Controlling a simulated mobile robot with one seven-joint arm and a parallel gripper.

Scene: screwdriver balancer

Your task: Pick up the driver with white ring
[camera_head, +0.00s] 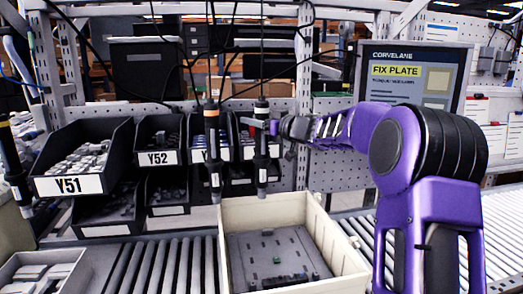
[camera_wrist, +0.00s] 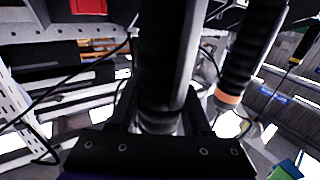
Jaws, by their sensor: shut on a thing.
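The driver with the white ring (camera_head: 262,146) hangs upright on a cable above the cream bin, dark with a pale ring near its top. My gripper (camera_head: 273,127) reaches it from the right and is shut on its upper body. In the wrist view the held driver (camera_wrist: 163,65) stands large between the two dark fingers of my gripper (camera_wrist: 162,122). Its ring cannot be made out there, and the fingers hide part of its body.
A driver with an orange ring (camera_head: 212,145) hangs close to the left; it also shows in the wrist view (camera_wrist: 240,65). Another driver (camera_head: 13,160) hangs at far left. Below are a cream bin (camera_head: 345,262) holding a dark plate and a roller conveyor (camera_head: 150,268). Black part bins (camera_head: 110,143) stand behind.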

